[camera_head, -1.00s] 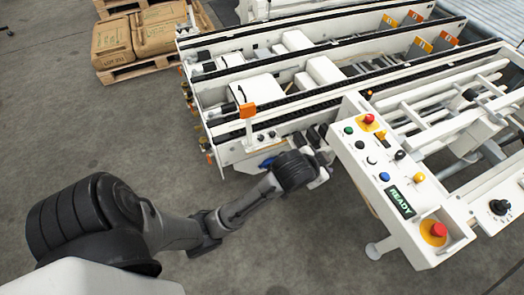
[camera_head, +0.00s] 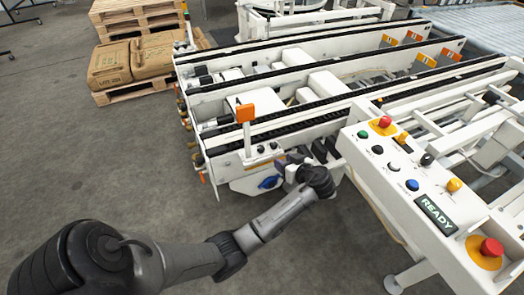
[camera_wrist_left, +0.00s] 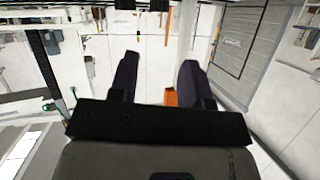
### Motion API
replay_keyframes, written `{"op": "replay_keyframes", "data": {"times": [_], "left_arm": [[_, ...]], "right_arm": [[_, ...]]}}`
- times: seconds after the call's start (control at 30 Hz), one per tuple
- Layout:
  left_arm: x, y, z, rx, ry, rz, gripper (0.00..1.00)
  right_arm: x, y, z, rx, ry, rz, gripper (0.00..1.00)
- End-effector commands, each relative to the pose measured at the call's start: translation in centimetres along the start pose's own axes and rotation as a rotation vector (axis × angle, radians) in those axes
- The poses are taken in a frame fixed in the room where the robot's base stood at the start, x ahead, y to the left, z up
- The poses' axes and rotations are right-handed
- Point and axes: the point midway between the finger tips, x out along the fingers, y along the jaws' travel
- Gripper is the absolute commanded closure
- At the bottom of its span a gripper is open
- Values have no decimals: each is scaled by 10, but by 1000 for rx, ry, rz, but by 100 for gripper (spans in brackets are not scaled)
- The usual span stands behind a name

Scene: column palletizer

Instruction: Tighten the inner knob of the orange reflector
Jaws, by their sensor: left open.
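The orange reflector (camera_head: 245,113) stands on a thin white post at the near corner of the white conveyor frame in the head view. Two small dark knobs (camera_head: 267,148) sit on the frame just right of its post; I cannot tell their setting. My left gripper (camera_head: 281,160) is beside the frame, just right of and below these knobs, pointing left. Its fingers are small and dark there. In the left wrist view the two dark fingers (camera_wrist_left: 157,77) are apart, with an orange piece (camera_wrist_left: 170,97) showing between them. No knob is clear in that view. My right gripper is not in view.
A white control panel (camera_head: 400,165) with coloured buttons and a READY sign stands close right of my left wrist. Sacks (camera_head: 137,62) on a pallet lie at the back left. The floor at left is clear.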

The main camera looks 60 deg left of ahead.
Motion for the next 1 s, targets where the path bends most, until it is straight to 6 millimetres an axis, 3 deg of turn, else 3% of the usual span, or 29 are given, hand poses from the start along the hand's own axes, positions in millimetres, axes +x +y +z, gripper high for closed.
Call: {"op": "replay_keyframes", "data": {"times": [0.27, 0.8, 1.0], "left_arm": [[9, 0, 2, -126, -2, -1, 56], [102, 0, 4, -125, -1, -1, 56], [125, 0, 4, -125, -3, 1, 56]], "right_arm": [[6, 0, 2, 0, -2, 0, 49], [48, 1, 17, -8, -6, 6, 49], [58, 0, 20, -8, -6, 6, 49]]}}
